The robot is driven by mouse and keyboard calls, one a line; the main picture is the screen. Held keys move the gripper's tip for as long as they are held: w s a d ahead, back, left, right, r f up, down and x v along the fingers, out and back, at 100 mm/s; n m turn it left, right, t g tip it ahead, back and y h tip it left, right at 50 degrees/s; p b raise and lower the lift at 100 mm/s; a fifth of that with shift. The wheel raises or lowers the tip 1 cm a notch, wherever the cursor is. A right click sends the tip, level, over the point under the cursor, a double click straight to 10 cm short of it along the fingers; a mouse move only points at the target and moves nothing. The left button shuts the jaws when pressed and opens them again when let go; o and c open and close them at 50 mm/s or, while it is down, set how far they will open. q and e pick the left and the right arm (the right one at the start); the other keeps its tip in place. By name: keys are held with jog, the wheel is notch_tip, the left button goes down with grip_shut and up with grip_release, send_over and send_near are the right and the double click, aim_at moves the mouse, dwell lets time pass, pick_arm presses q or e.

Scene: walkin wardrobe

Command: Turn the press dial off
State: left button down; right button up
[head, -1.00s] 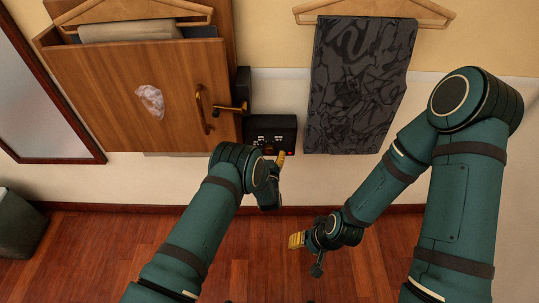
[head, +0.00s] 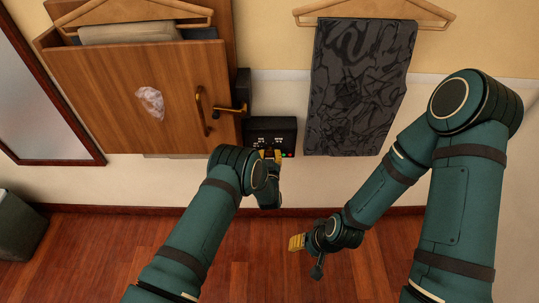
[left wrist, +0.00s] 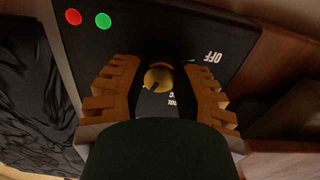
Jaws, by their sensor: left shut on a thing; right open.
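The black press control box (head: 270,128) is on the wall beside the wooden press (head: 140,90). In the left wrist view its panel (left wrist: 200,30) carries a round brass dial (left wrist: 158,78) with a dark mark at the lower left of its face. White "OFF" lettering (left wrist: 212,57) is to the upper right of the dial. My left gripper (head: 271,156) is at the box's lower edge in the head view. In the left wrist view its yellow fingers (left wrist: 160,85) are on both sides of the dial, shut on it. My right gripper (head: 300,243) is open and empty above the floor.
A red light (left wrist: 73,17) and a green light (left wrist: 103,20) glow on the panel. A brass latch (head: 232,108) and handle (head: 201,110) are on the press just left of the box. A dark patterned garment (head: 360,90) hangs to its right.

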pick_arm(q)
jog(key=shift+n, duration=0.3)
jog(key=n, duration=1.2)
jog(key=shift+n, duration=0.4)
jog(key=n, duration=0.6)
jog(key=shift+r, duration=0.1)
jog(key=n, duration=0.4)
jog(key=shift+n, duration=0.3)
jog(key=shift+d+r+n, duration=0.1)
jog(key=shift+r+n, duration=0.05)
jog(key=shift+n, duration=1.15)
jog(key=shift+w, duration=0.1)
